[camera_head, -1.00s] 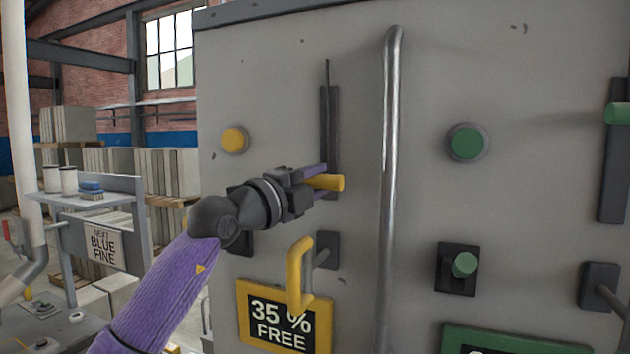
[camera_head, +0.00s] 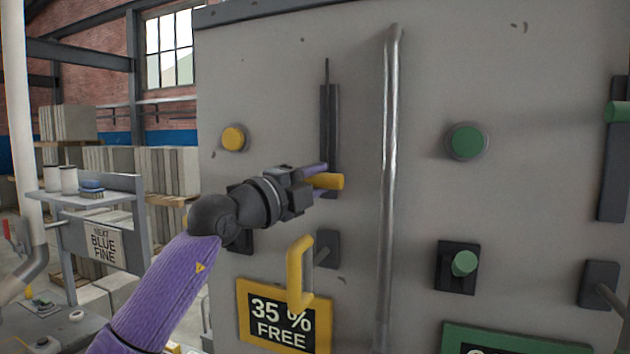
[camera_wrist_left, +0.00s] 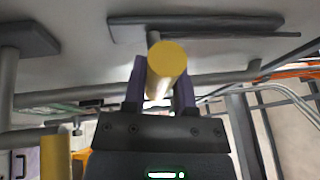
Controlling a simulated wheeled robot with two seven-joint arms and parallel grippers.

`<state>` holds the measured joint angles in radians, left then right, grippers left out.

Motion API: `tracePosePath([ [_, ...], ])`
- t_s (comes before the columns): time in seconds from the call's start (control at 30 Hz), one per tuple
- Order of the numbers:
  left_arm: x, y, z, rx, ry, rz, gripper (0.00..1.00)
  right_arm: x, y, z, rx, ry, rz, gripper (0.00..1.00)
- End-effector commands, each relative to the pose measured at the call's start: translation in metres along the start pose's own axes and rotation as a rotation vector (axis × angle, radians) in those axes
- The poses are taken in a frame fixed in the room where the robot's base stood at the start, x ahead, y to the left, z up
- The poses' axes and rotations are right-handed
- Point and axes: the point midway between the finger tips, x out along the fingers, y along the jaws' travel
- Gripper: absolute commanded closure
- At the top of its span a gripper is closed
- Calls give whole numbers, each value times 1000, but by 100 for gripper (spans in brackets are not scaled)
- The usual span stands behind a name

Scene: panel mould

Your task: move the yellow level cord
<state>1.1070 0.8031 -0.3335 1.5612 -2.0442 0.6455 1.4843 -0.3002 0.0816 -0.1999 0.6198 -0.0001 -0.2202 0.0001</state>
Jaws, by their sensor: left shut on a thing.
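The yellow level cord's handle (camera_head: 328,181) is a short yellow cylinder at the lower part of a dark vertical slot plate (camera_head: 330,125) on the grey panel. My left gripper (camera_head: 318,181) is shut on this handle, with one finger on either side. In the left wrist view the yellow handle (camera_wrist_left: 166,62) stands between the two purple-grey fingers (camera_wrist_left: 160,90), its round end facing the camera. My right gripper is not in view.
A vertical metal pipe (camera_head: 390,150) runs just right of the handle. A yellow crank handle (camera_head: 298,270) sticks out below, above the "35 % FREE" sign (camera_head: 275,320). A yellow button (camera_head: 234,138) is at upper left. Green controls (camera_head: 466,142) are at right.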

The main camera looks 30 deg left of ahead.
Motion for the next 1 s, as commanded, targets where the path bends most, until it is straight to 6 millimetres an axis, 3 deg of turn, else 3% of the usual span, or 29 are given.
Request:
tracePosePath([
  [0.47,1,1,0,-1,2,7,100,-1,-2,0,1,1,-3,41],
  [0.57,3,-14,1,-1,1,4,100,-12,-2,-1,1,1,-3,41],
  [0.8,15,-78,5,0,1,-2,100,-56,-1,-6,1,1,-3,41],
  [1.0,19,-102,7,1,1,-2,100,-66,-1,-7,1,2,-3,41],
])
